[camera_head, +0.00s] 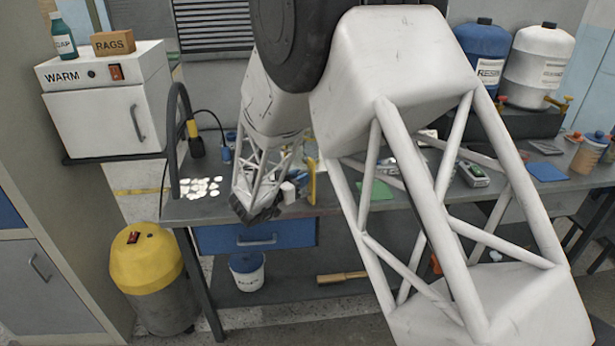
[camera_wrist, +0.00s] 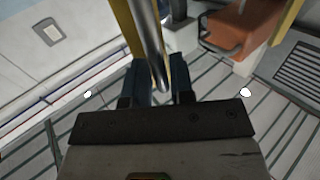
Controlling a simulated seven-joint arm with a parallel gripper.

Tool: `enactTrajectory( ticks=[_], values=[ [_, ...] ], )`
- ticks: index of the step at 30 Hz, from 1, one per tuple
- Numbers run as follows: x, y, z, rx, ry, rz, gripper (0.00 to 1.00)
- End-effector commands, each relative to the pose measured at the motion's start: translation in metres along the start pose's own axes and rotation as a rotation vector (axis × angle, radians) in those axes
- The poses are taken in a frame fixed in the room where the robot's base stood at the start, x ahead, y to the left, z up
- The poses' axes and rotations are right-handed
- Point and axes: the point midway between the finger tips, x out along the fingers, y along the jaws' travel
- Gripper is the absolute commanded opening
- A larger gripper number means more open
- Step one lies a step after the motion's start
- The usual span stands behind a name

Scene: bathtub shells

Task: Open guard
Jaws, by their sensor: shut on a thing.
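In the wrist view, the two dark fingers of my gripper (camera_wrist: 161,84) are closed on a shiny metal bar (camera_wrist: 150,42), which runs up out of the picture. It looks like a handle of the guard. Yellow frame parts (camera_wrist: 123,26) stand just behind and beside the bar; they look like the guard's frame. In the head view, a small upright yellow piece (camera_head: 311,182) shows at the front of the bench, right of my wrist. My forearm and wrist hide my fingertips and most of the guard there, so its opening angle cannot be told.
An orange part with a dark handle (camera_wrist: 240,30) is close to my gripper on the right. A white WARM cabinet (camera_head: 110,115) stands left.

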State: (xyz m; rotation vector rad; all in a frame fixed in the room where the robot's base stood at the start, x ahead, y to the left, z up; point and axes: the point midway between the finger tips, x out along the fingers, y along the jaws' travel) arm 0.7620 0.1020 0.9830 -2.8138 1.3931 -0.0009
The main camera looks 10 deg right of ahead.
Motion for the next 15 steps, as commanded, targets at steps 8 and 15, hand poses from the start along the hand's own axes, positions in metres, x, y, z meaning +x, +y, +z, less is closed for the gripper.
enactTrajectory(
  ticks=[8, 15],
  values=[
    [-0.029, -0.024, -0.005, 0.009, 0.002, -0.010, 0.00],
    [-0.045, -0.039, -0.005, 0.008, 0.002, -0.008, 0.00]
  ],
)
